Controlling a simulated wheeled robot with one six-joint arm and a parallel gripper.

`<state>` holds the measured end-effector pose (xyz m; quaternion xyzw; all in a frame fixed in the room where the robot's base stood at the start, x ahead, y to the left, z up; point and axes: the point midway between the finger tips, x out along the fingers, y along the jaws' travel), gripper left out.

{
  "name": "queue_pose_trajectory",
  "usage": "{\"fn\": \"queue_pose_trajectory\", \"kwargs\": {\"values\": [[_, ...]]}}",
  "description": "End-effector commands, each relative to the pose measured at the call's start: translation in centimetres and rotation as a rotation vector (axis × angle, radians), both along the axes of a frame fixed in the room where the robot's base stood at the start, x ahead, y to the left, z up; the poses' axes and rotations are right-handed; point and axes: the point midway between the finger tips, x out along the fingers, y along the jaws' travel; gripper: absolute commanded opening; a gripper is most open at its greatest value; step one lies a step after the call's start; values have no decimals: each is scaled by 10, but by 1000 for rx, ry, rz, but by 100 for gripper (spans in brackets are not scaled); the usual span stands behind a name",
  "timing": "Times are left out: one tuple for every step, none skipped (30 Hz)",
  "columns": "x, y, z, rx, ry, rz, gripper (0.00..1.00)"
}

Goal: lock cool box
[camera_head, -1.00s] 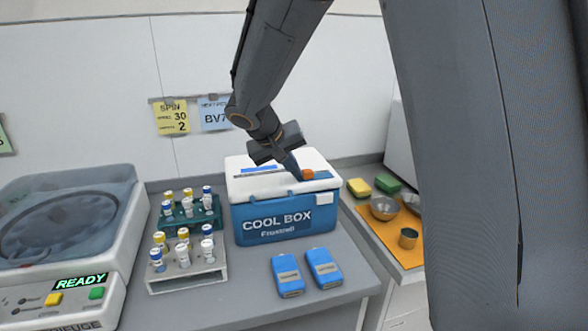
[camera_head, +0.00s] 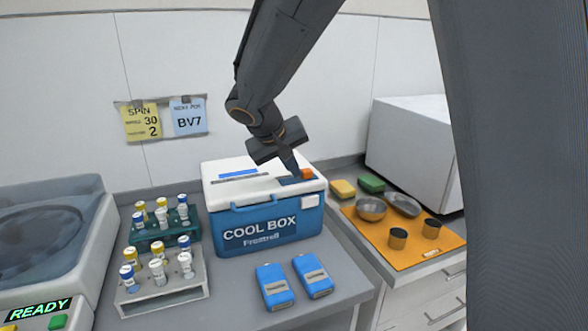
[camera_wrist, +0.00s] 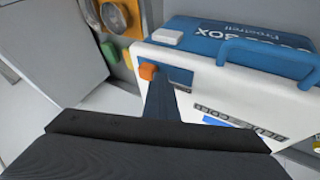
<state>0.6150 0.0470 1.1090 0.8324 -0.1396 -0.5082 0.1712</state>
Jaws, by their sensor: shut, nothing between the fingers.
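The cool box (camera_head: 265,228) is blue with a white lid (camera_head: 225,170), which is down on the body. On the lid's right part, a small orange knob (camera_head: 307,174) sits on a dark blue strip (camera_head: 287,181). The knob also shows in the wrist view (camera_wrist: 148,71), near one end of the strip (camera_wrist: 181,77). My gripper (camera_head: 294,174) is shut and empty, pointing down at the strip. Its tip is right beside the knob, seemingly touching its left side. A white square catch (camera_head: 310,201) is on the box's front.
Racks of capped tubes (camera_head: 165,288) stand left of the box, beside a centrifuge (camera_head: 45,235) showing READY. Two blue packs (camera_head: 274,287) lie in front. At right, an orange mat (camera_head: 400,258) holds metal bowls and cups, near two sponges (camera_head: 371,184).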

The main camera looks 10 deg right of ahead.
Motion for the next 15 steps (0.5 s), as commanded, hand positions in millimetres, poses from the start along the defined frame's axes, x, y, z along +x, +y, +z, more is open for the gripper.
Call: {"fn": "queue_pose_trajectory", "kwargs": {"values": [[0,5,-1,1,-2,1,0],[0,8,-1,1,-2,1,0],[-1,14,-1,1,-1,1,0],[-1,18,-2,1,-1,1,0],[-2,24,-2,2,-1,0,0],[-2,31,-2,2,-1,0,0],[-3,37,-2,2,-2,-2,0],[-5,39,6,4,-7,-2,0],[-10,42,14,4,-7,-4,0],[-13,45,20,5,-8,-4,0],[-16,47,25,4,-6,-5,0],[-20,51,32,5,-7,-4,0],[-23,53,37,4,-5,-4,0],[-26,56,42,5,-6,-4,0],[-29,59,48,5,-4,-4,0]]}}
